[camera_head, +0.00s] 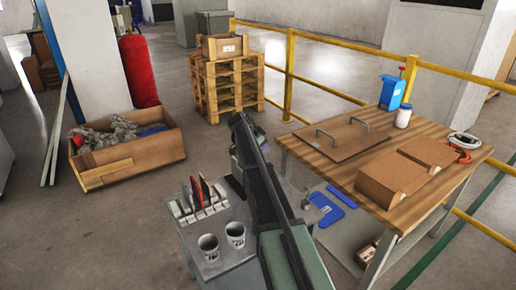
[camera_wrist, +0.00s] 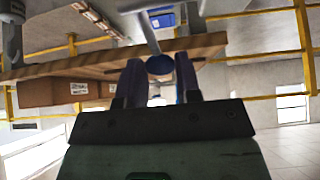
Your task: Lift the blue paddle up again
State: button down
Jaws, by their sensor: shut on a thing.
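In the wrist view my gripper (camera_wrist: 160,70) reaches forward with its two dark purple fingers on either side of a dark blue rounded end (camera_wrist: 160,65). I take this as the blue paddle, held between the fingers. Most of the paddle is hidden, so its height and tilt are unclear. In the head view my arm rises in the middle, and I cannot make out the fingertips there. A flat blue piece (camera_head: 327,212) shows low beside the wooden table, with a smaller blue strip near it; I cannot tell if either is part of the paddle.
The wooden table (camera_head: 460,178) at the right holds a board with two handles (camera_head: 340,137), cardboard boxes, a blue container (camera_head: 391,93) and a white jar (camera_head: 403,116). Left of my arm stand two cups (camera_head: 236,235) and a rack of tiles. A yellow railing runs behind.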

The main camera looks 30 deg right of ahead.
jog(key=c, duration=0.8)
grip_release()
jog(key=p+v, duration=0.8)
jog(key=v, duration=0.3)
jog(key=shift+p, duration=0.35)
